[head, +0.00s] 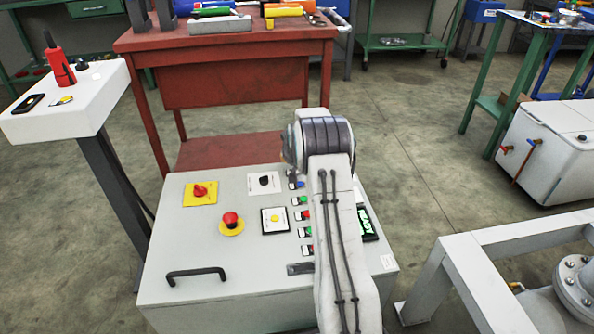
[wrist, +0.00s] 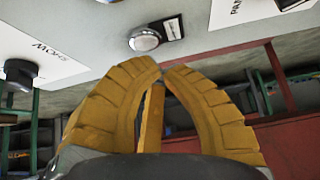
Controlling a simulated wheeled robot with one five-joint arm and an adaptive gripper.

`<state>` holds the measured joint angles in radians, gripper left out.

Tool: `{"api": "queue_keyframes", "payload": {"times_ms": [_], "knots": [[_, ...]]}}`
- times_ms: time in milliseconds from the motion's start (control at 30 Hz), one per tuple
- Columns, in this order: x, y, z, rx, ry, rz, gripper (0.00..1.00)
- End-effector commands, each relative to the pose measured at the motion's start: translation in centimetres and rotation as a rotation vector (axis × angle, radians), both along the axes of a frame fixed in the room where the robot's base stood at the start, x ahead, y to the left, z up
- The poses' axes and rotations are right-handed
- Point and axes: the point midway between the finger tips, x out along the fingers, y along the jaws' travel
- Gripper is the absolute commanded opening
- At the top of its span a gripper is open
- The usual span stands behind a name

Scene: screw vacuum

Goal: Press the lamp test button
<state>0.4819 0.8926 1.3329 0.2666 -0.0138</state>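In the wrist view, a round pale silver button (wrist: 145,40) with a small black label (wrist: 173,27) sits on the grey panel. The label is too small to read, so I cannot tell if it is the lamp test button. My gripper (wrist: 161,69) shows below it with yellow ribbed fingers, tips together, with nothing seen held. The tips look apart from the button. In the head view, my arm hides the gripper and part of the panel (head: 200,245). A column of small coloured buttons (head: 305,215) shows beside the arm.
A red table (head: 235,80) stands behind.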

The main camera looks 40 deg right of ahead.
Motion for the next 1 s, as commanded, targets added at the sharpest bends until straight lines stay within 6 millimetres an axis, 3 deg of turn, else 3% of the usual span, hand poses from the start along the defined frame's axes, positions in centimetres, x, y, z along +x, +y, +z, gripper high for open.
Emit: {"api": "queue_keyframes", "payload": {"times_ms": [267,767,1000], "knots": [[0.0,0.0,0.7,0.0,-0.001,0.0,0.0],[0.0,0.0,4.8,0.0,-0.001,0.0,0.0],[0.0,0.0,5.0,0.0,-0.001,0.0,0.0]]}}
